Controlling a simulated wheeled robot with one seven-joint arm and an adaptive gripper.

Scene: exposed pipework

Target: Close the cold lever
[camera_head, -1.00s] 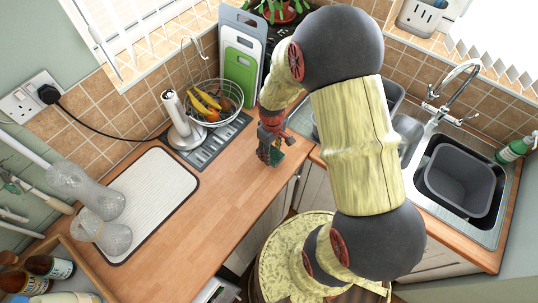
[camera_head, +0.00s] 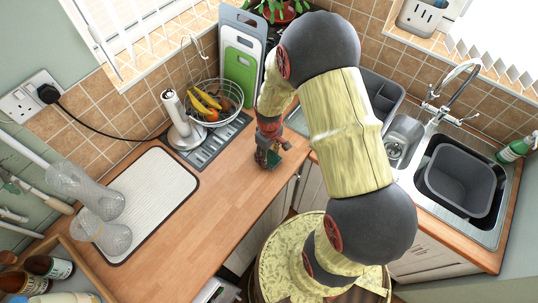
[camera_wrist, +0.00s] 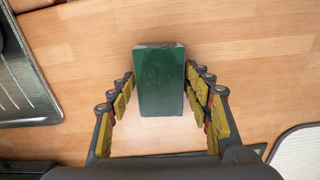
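The chrome mixer tap (camera_head: 456,84) stands behind the sink at the right in the head view. A small handle (camera_head: 429,107) sits on its left side and another handle (camera_head: 468,120) on its right. I cannot tell which is the cold lever, nor how far either is turned. My gripper (camera_head: 268,158) is low over the wooden worktop, well left of the tap. In the wrist view a dark green block (camera_wrist: 160,82) lies between the fingers of my gripper (camera_wrist: 161,72). The fingertips are close to its sides; contact is unclear. The tap is not in the wrist view.
A grey basin (camera_head: 458,181) sits in the sink. A wire fruit bowl (camera_head: 216,101), chopping boards (camera_head: 241,62) and a paper-towel holder (camera_head: 183,120) stand at the back. A white draining mat (camera_head: 150,200) lies left. The worktop's middle is clear. A green bottle (camera_head: 515,149) stands far right.

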